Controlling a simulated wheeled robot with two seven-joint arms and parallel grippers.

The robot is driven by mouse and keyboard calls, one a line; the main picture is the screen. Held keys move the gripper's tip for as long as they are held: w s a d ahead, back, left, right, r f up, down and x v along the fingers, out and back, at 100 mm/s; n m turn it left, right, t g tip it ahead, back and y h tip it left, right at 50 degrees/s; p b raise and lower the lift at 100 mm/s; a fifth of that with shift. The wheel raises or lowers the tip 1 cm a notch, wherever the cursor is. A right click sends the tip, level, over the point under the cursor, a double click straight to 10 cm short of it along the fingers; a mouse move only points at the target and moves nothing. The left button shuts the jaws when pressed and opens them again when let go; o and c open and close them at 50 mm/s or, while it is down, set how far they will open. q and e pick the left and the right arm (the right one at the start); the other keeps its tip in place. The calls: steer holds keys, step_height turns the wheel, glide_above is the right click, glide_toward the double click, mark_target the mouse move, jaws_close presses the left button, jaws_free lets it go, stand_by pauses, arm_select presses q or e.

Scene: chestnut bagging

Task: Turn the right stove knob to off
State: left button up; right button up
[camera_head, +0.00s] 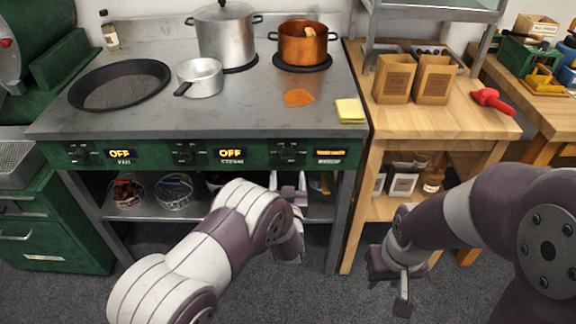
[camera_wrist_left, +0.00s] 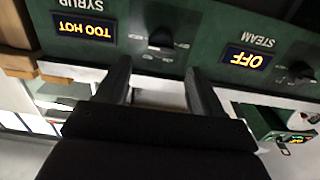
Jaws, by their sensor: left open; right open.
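The right stove knob (camera_head: 290,152) is on the green front panel (camera_head: 210,155), left of an orange-lit display (camera_head: 331,153). The left wrist view is upside down; there the dark knob (camera_wrist_left: 161,38) is beside a SYRUP display (camera_wrist_left: 84,28) reading "TOO HOT". My left gripper (camera_head: 288,190) is just below the knob. Its two fingers are apart (camera_wrist_left: 157,72), pointing toward the panel with the knob between their lines, apart from it. My right gripper (camera_head: 390,290) is open and empty, low in front of the wooden table.
Two other displays, PAN (camera_head: 120,154) and STEAM (camera_head: 230,154), read OFF. A shelf is under the panel.

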mark_target(287, 160)
arm_select(q)
steer(key=w, duration=0.7)
steer(key=shift+w+b, duration=0.25)
steer(key=shift+b, duration=0.1)
steer(key=c, duration=1)
